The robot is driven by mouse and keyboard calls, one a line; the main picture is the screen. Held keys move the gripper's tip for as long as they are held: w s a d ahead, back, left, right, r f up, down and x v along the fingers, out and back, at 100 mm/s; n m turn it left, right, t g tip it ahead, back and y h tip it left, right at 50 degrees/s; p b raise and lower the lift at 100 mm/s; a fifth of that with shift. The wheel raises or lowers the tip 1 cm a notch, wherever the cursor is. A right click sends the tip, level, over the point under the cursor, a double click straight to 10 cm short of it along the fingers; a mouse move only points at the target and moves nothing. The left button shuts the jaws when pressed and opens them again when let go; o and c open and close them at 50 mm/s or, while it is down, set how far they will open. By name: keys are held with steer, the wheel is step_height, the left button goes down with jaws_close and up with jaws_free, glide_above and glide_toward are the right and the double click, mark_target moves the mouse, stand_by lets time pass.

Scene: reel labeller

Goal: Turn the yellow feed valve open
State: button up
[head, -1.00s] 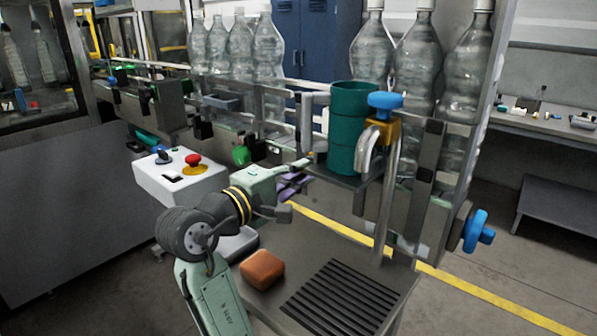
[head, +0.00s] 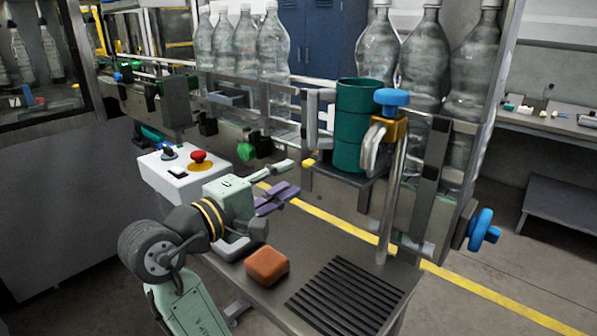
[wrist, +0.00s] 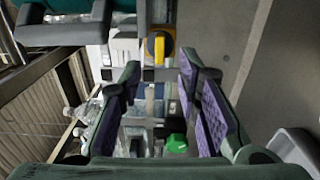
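The yellow feed valve (wrist: 159,47) shows in the wrist view as a yellow handle on a dark round part, ahead of the fingertips. In the wrist view the valve lies just beyond the gap between the fingertips (wrist: 160,66); I see no contact.
A green knob (head: 246,151) is behind my gripper. A white box with a red button (head: 199,156) stands left. A teal cylinder (head: 357,130) and a blue-topped tap (head: 391,98) are right. An orange-brown block (head: 266,265) lies on the table (head: 345,245) below.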

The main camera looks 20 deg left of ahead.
steer(key=v, duration=0.6)
stand_by(0.3)
